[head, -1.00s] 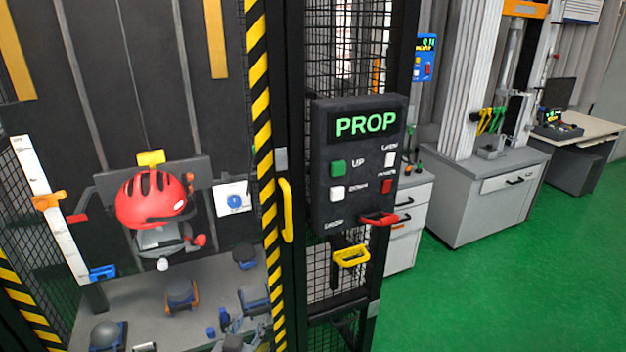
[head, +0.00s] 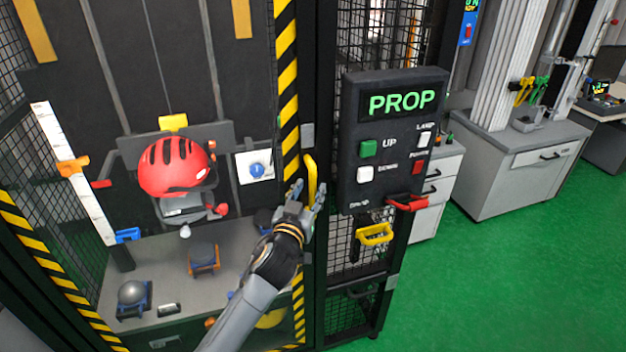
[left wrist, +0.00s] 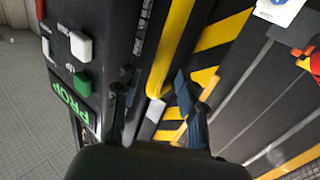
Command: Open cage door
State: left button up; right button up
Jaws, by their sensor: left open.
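The cage door (head: 288,70) has a black-and-yellow striped edge and looks closed against the dark post. Its vertical yellow handle (head: 311,180) is on that edge; the handle also shows in the left wrist view (left wrist: 170,52). My left gripper (head: 308,190) is open at the lower part of the handle. In the left wrist view the fingers (left wrist: 153,88) are apart, with the handle's lower end in the gap between them. I cannot tell whether either finger touches it. My right gripper is in neither view.
The control box (head: 395,140) reading PROP stands just right of the handle, with a red handle (head: 407,203) and a yellow handle (head: 374,235) below. Inside the cage is a red helmet (head: 175,166). Green floor (head: 500,270) is clear at right.

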aim_at(312, 186)
pick_arm(q)
jog(key=shift+x, duration=1.65)
grip_shut()
